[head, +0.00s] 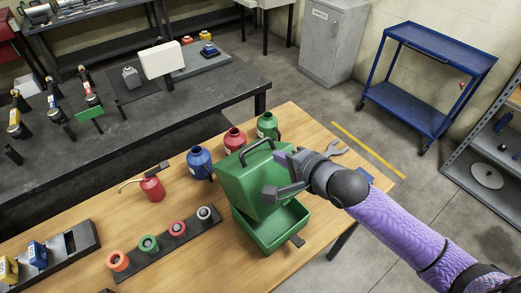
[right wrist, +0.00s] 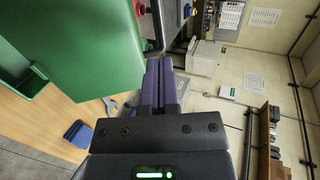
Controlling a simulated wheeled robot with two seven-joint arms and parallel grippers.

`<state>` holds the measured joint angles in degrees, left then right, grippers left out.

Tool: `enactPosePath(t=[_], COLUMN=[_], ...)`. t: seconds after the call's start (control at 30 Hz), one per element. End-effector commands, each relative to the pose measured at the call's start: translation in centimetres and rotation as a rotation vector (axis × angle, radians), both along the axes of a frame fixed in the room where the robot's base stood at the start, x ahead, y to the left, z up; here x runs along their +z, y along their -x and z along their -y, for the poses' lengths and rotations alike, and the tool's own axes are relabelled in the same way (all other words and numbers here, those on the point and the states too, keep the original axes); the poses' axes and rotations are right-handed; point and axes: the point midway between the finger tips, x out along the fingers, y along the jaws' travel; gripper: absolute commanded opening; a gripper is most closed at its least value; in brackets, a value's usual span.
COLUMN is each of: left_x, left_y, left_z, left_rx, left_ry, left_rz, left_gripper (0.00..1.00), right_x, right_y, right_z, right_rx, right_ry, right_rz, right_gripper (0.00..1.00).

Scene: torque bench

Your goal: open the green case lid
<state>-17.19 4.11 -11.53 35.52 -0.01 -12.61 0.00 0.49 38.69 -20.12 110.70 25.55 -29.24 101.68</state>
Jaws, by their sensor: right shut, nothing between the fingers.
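The green case stands on the wooden table; its base (head: 268,240) is an open tray at the front. Its lid (head: 245,190) is swung up and stands tilted above the base, with a dark handle (head: 257,147) at its upper edge. My right gripper (head: 282,159) is beside the lid's upper right side, fingers shut with nothing between them. In the right wrist view the shut fingers (right wrist: 162,75) lie beside the green lid (right wrist: 75,45); whether they touch it I cannot tell. My left gripper is not in view.
Blue (head: 199,162), red (head: 235,140) and green (head: 267,125) bottles stand behind the case. A red oil can (head: 152,188) and a dark rack (head: 165,244) of coloured rings are to its left. A wrench (head: 338,150) lies behind my right gripper.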

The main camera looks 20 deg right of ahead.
Motion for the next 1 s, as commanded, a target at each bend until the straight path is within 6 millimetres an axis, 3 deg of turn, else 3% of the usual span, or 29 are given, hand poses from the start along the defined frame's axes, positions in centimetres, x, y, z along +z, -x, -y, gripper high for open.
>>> enactPosePath(t=[0.2, 0.4, 0.83, 1.0], left_x=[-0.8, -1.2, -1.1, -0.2], left_y=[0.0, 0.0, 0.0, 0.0], left_z=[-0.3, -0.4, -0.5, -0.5], left_rx=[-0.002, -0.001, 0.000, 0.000], left_ry=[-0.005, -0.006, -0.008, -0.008], left_rz=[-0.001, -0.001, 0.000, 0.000], left_gripper=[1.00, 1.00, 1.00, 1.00], right_x=[-1.9, -2.9, -2.9, -2.5], right_y=[-3.8, -5.7, -6.1, -6.2], right_z=[-1.6, -2.4, -2.6, -2.7], right_rx=[0.001, 0.001, 0.001, 0.001], right_ry=[0.001, 0.002, 0.003, 0.012], right_rz=[0.003, 0.000, -0.001, -0.028], right_gripper=[0.00, 0.00, 0.00, 0.00])
